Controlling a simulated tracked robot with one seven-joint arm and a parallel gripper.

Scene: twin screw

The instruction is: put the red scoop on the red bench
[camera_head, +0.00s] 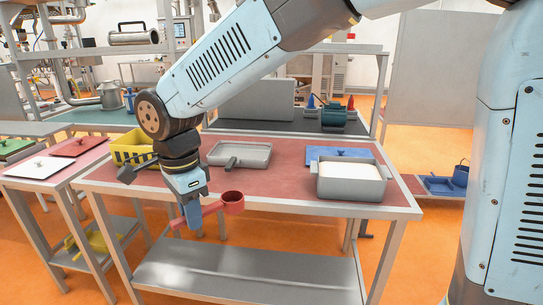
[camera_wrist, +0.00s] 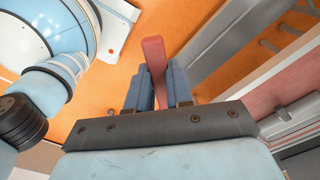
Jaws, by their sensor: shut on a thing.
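The red scoop (camera_head: 232,203) has a round cup and a straight handle. My gripper (camera_head: 191,214) is shut on the handle, with the cup to its right in the head view. The wrist view shows the red handle (camera_wrist: 154,55) between the two blue fingers (camera_wrist: 155,88); the cup is hidden there. The red bench (camera_head: 290,178) has a red top and a grey frame. The scoop overlaps its front edge in the head view. The wrist view shows orange floor behind the handle, and the bench edge to the right.
On the bench are a yellow crate (camera_head: 133,146), a grey shallow pan (camera_head: 238,153), a blue board (camera_head: 340,153) and a grey pot with white contents (camera_head: 350,181). The front middle of the top is clear. A side table (camera_head: 48,160) with coloured lids stands left.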

